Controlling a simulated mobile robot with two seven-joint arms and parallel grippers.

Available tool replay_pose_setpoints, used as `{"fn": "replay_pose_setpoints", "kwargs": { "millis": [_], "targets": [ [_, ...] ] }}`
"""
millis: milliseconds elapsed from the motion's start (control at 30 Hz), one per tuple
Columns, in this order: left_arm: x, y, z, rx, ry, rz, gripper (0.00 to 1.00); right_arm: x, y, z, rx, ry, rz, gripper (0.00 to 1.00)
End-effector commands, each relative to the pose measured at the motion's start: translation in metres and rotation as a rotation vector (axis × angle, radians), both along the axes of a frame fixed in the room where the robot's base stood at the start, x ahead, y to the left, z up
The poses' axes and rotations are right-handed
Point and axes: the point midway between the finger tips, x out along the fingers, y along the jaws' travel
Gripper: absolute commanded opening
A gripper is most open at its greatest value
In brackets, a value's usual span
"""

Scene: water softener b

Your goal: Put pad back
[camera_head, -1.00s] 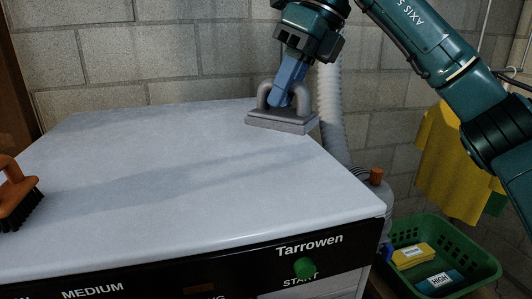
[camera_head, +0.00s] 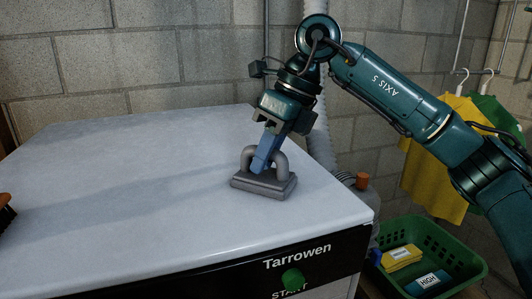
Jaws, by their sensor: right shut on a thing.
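The pad is a grey block (camera_head: 250,186) with an arched grey handle. It is on the white top of the machine (camera_head: 130,205), near the right side. It looks flat on the surface, though I cannot tell whether it touches. My right gripper (camera_head: 265,158) reaches down from above, and its blue fingers are shut on the pad's handle. My left gripper is not in view.
A dark-bristled brush (camera_head: 6,214) is cut off at the left edge. A green knob (camera_head: 293,279) is on the machine's black front panel. A green basket (camera_head: 455,262) with yellow and teal boxes stands lower right. Yellow cloth (camera_head: 433,165) hangs behind. The top's middle is clear.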

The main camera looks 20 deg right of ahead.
Motion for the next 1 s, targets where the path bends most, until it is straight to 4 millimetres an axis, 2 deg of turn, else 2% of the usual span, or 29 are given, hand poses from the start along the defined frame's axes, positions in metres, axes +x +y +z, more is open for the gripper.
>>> {"fn": "replay_pose_setpoints", "kwargs": {
  "millis": [233, 267, 500, 833, 1000],
  "targets": [
    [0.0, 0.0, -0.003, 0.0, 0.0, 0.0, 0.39, 0.0, 0.0, -0.003, 0.001, -0.001, 0.001, 0.0],
    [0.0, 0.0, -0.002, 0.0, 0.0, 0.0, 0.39, 0.0, 0.0, -0.001, 0.001, -0.001, 0.001, 0.21],
    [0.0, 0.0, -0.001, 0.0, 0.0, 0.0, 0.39, 0.0, 0.0, -0.001, 0.0, 0.0, 0.0, 0.4],
    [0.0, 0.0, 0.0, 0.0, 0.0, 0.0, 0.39, 0.0, -0.001, 0.004, 0.0, -0.001, -0.001, 0.4],
    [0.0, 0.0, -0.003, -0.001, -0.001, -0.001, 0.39, -0.002, -0.012, 0.03, 0.001, -0.005, -0.002, 0.4]
  ]
}}
